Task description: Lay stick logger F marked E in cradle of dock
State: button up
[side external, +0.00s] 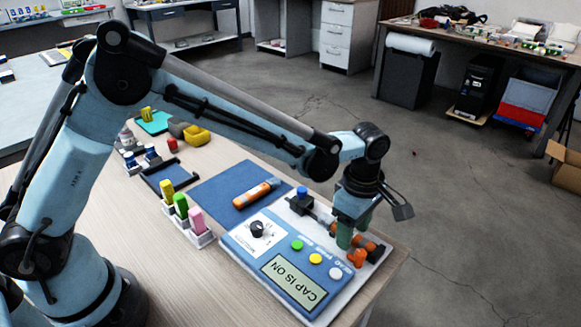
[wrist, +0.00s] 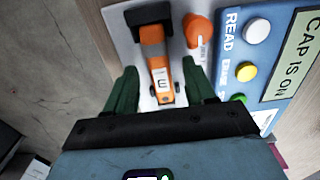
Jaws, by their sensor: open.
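The orange stick logger marked E (wrist: 159,62) lies on the dock's white base in the wrist view, its letter turned sideways. Its far end meets a black block (wrist: 149,15), which looks like part of the dock's cradle. In the side view its orange body (side external: 371,246) shows partly behind my fingers. My gripper (side external: 352,242) is open and low over the dock (side external: 262,254). In the wrist view its green fingers (wrist: 159,68) stand on either side of the logger, with gaps visible. Whether the logger is fully seated I cannot tell.
An orange knob-like piece (wrist: 197,30) stands close beside the logger. The dock's display (side external: 294,281) reads CAP IS ON, near coloured buttons. Another orange stick (side external: 257,193) lies on a blue mat (side external: 213,192). A white rack (side external: 199,236) holds coloured sticks.

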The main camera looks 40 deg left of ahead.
jog(key=shift+o, duration=1)
jog(key=shift+r, duration=0.7)
jog(key=shift+r, duration=2.9)
